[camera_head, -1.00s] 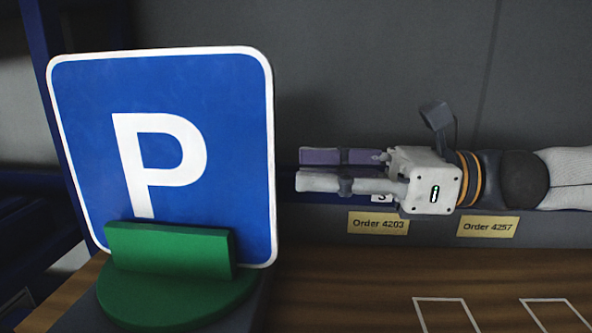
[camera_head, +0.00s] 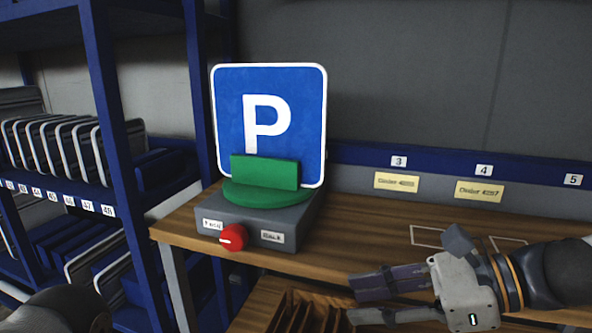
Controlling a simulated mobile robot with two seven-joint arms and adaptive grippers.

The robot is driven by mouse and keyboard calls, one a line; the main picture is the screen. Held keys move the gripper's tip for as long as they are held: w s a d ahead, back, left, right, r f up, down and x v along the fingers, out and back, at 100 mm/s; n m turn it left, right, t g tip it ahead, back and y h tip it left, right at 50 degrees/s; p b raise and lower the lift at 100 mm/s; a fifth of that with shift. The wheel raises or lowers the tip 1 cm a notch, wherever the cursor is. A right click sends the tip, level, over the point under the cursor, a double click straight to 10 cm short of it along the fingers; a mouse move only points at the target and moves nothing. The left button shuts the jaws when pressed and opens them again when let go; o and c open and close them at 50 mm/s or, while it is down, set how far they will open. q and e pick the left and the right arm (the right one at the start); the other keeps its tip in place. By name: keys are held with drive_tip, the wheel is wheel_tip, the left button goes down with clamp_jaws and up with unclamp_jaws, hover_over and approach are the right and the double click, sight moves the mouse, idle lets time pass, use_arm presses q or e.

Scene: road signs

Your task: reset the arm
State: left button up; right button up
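My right gripper (camera_head: 352,301) comes in from the lower right and points left, in front of the table's front edge. Its two fingers are apart, with nothing seen between them. A dark rounded part of my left arm shows at the lower left corner; the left gripper is not in view. A blue parking sign (camera_head: 290,85) with a white P stands upright in a green holder (camera_head: 265,172). The holder sits on a grey box (camera_head: 290,222) at the left end of the wooden table (camera_head: 365,240). The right gripper is apart from the sign.
The box has a red knob (camera_head: 233,237) and two labels on its front. A blue rack (camera_head: 122,180) with several signs in numbered slots stands at the left. Order cards (camera_head: 397,181) line the table's back. A wooden slotted rack (camera_head: 300,312) is below the table.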

drive_tip(key=s+d+f+n+g+h, duration=0.25)
drive_tip(key=s+f, duration=0.35)
drive_tip(key=f, duration=0.4)
drive_tip(key=s+d+f+n+g+h, duration=0.15)
drive_tip(key=s+f+n+h, duration=0.35)
drive_tip(key=f, duration=0.6)
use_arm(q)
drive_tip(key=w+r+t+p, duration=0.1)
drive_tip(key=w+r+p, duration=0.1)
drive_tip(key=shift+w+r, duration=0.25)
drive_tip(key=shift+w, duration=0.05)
use_arm(e)
drive_tip(key=s+d+f+n+g+h, duration=0.1)
drive_tip(key=s+d+f+n, duration=0.2)
drive_tip(key=s, duration=0.4)
drive_tip(key=s+d+f+n+h, duration=0.2)
drive_tip(key=s+f+n, duration=0.2)
drive_tip(key=s, duration=0.4)
drive_tip(key=s+d+f+n+g+h, duration=0.1)
drive_tip(key=s+d+f+n+h, duration=0.1)
drive_tip(key=s+n, duration=0.3)
drive_tip(key=s+d+f, duration=0.1)
drive_tip(key=s, duration=0.2)
drive_tip(key=shift+d+f+g, duration=0.15)
drive_tip(key=shift+d+g, duration=0.15)
drive_tip(key=shift+s+n, duration=0.1)
drive_tip(key=shift+n, duration=0.15)
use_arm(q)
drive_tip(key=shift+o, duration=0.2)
